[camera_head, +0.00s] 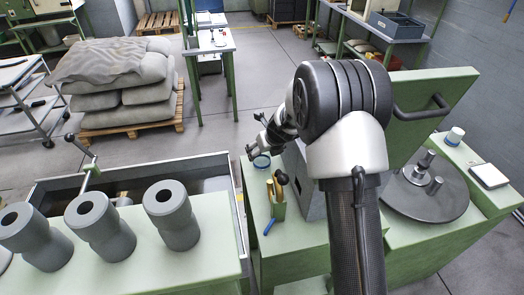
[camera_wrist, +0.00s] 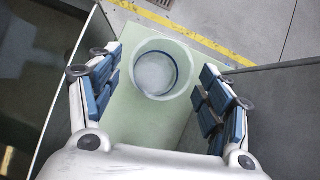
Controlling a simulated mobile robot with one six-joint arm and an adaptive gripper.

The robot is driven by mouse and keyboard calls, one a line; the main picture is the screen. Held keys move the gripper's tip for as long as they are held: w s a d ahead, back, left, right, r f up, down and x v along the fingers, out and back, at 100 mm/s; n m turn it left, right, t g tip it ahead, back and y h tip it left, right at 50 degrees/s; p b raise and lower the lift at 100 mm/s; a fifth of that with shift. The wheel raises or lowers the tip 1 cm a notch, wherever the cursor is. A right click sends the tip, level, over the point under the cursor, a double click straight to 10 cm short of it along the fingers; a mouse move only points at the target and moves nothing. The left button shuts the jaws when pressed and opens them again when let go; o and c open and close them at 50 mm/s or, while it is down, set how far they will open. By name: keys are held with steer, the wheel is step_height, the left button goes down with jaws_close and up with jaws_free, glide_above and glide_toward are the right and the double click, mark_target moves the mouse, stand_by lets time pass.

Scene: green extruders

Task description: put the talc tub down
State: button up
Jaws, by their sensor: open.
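The talc tub (camera_wrist: 160,72), a round whitish tub with a blue ring, stands upright on a pale green surface (camera_wrist: 124,118) in the wrist view. It lies between the blue-padded fingers of my gripper (camera_wrist: 161,64), with a visible gap on each side. My gripper is open and holds nothing. In the head view, the talc tub (camera_head: 261,161) shows below my gripper (camera_head: 257,150), near the left edge of the green bench top. My gripper partly covers it there.
A grey box side (camera_head: 308,180) is close on the right. Another small white tub (camera_head: 455,135) sits far right. Several grey cylinders (camera_head: 171,214) stand at left, beside an open trough.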

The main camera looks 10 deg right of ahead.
steer(key=s+a+r+n+y+p, duration=0.1)
steer(key=s+a+r+n, duration=0.1)
steer(key=s+r+n, duration=0.75)
steer(key=s+a+r+n, duration=0.3)
steer(key=s+r+n, duration=0.5)
steer(key=s+r, duration=0.3)
steer(key=s+d+n+g+h, duration=0.1)
steer(key=s+n, duration=0.7)
steer(key=s, duration=0.3)
steer(key=s+d+r+n+h, duration=0.1)
steer(key=s+d+n, duration=0.1)
steer(key=s+n, duration=0.6)
steer(key=s, duration=0.3)
steer(key=shift+d+r+g, duration=0.25)
steer(key=shift+r+g, duration=0.05)
steer(key=shift+g, duration=0.1)
